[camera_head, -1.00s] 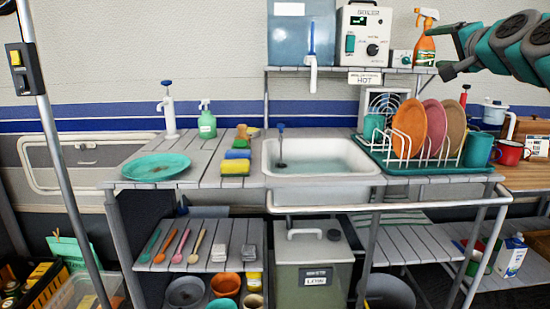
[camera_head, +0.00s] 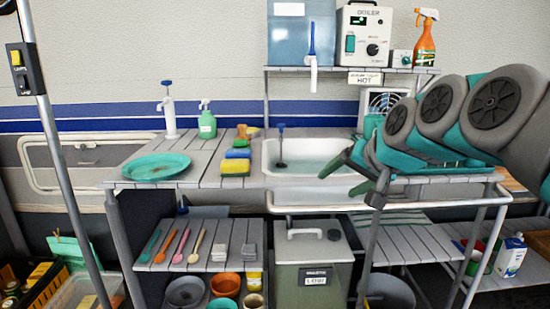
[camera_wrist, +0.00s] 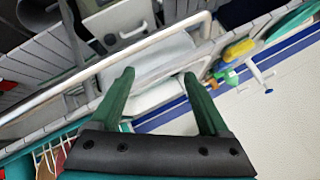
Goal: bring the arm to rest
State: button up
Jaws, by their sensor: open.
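My gripper (camera_head: 338,184) is at the right front part of the sink, its fingers pointing left. Its two green fingers are apart with nothing between them. The wrist view also shows the open gripper (camera_wrist: 158,73), with the white sink behind its fingers. My teal and grey arm reaches in from the right and hides most of the dish rack and its plates in the head view. I cannot tell how far the fingers are above the sink rim (camera_head: 290,181).
A front rail (camera_head: 300,209) runs below the sink. A teal plate (camera_head: 157,166), a soap bottle (camera_head: 207,122) and sponges (camera_head: 236,166) stand on the left counter. A shelf above holds the boiler (camera_head: 364,33) and an orange spray bottle (camera_head: 425,40). The left counter has free room.

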jog(key=s+a+f+n+g+h, duration=0.25)
jog(key=s+f+g, duration=0.35)
jog(key=s+f, duration=1.1)
jog(key=s+d+f+g, duration=0.2)
jog(key=s+f, duration=0.2)
jog(key=s, duration=0.4)
jog(key=s+d+f+n+g+h, duration=0.1)
jog(key=s+d+f+g, duration=0.1)
jog(key=s+f, duration=0.3)
jog(key=s, duration=0.3)
jog(key=shift+s+g, duration=0.3)
jog(key=shift+s, duration=0.1)
jog(key=shift+f, duration=0.1)
